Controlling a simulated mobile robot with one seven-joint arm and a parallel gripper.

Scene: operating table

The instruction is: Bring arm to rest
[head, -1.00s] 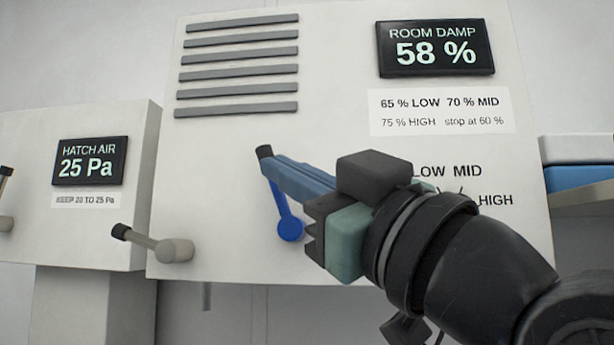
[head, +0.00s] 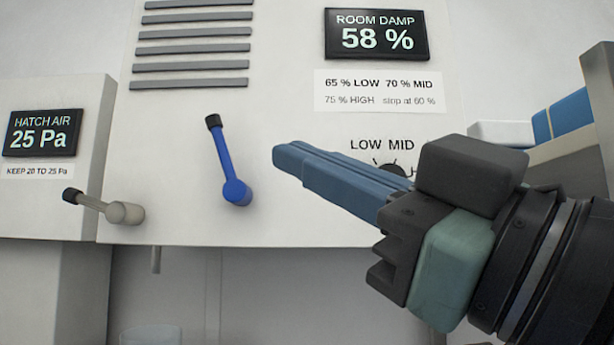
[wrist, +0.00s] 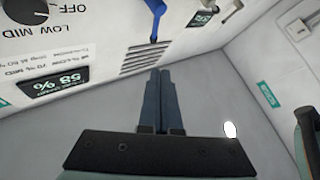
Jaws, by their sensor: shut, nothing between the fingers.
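My gripper (head: 285,157) is shut and empty, with its blue fingers together, in front of the white machine panel (head: 290,220). It also shows in the wrist view (wrist: 160,75). The blue lever (head: 228,165) with a black tip stands to the left of the fingertips, apart from them, tilted up and slightly left. In the wrist view the blue lever (wrist: 156,18) is near the top edge. The dark dial (head: 392,171) is partly hidden behind my gripper; in the wrist view the dial (wrist: 28,10) is at the top left, beside OFF, LOW and MID.
The room damp display (head: 377,36) reads 58 %. The hatch air display (head: 42,133) reads 25 Pa. A grey lever (head: 105,208) sticks out at the left. A blue and white padded surface (head: 570,116) lies at the right. A clear vessel (head: 150,336) shows at the bottom edge.

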